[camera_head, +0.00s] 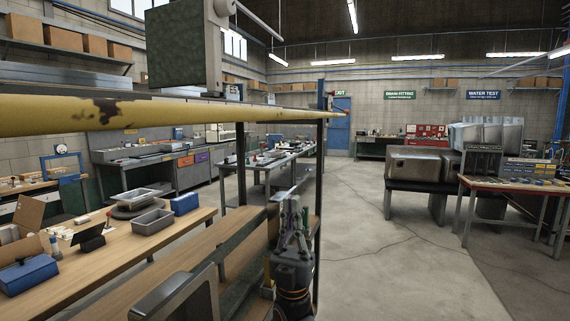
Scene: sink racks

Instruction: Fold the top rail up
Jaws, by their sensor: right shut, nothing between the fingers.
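The top rail (190,112) is a yellow bar with chipped, dark-worn paint. It crosses the camera_head view from the left edge, level and close to me, and narrows to its far end near the upper middle, by a dark upright post (321,170). My right gripper (291,203) points upward below the rail, in front of the wooden shelves by the post. Its fingers are shut with nothing between them, and it is apart from the rail. My left gripper is not in view.
A green box-like panel (183,47) hangs above the rail. A metal sink (180,295) sits low on the rack's wooden shelf. A workbench (130,240) with grey trays and a blue box stands left. The concrete floor (370,250) to the right is open, crossed by a thin cable.

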